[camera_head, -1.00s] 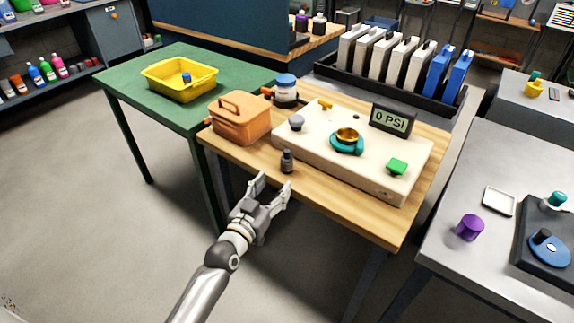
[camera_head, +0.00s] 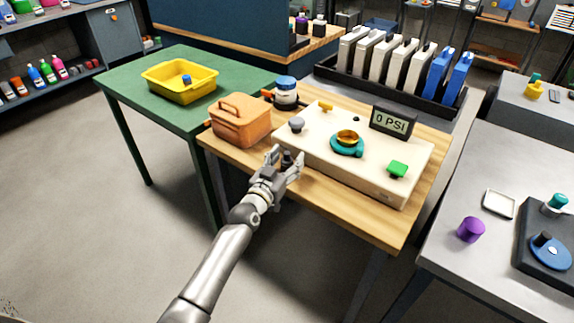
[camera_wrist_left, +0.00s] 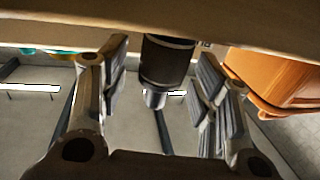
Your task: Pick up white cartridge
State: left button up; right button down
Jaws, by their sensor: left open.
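Several white cartridges (camera_head: 397,62) stand upright beside two blue ones (camera_head: 447,76) in a black rack (camera_head: 385,97), behind the wooden table. My left gripper (camera_head: 287,162) is open at the wooden table's front edge, far in front of the rack. Its fingers stand on either side of a small dark bottle. In the left wrist view the dark bottle (camera_wrist_left: 168,60) is between the open fingers, with gaps on both sides. The fingers partly hide it in the head view. My right gripper is not seen.
A green table (camera_head: 125,80) with a yellow tub (camera_head: 180,92) is at left, a grey table (camera_head: 455,200) at right.

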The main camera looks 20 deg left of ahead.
pick_arm(q)
jog(key=shift+w, duration=0.1)
jog(key=c, duration=1.1)
jog(key=shift+r, duration=0.15)
jog(key=shift+c, duration=0.2)
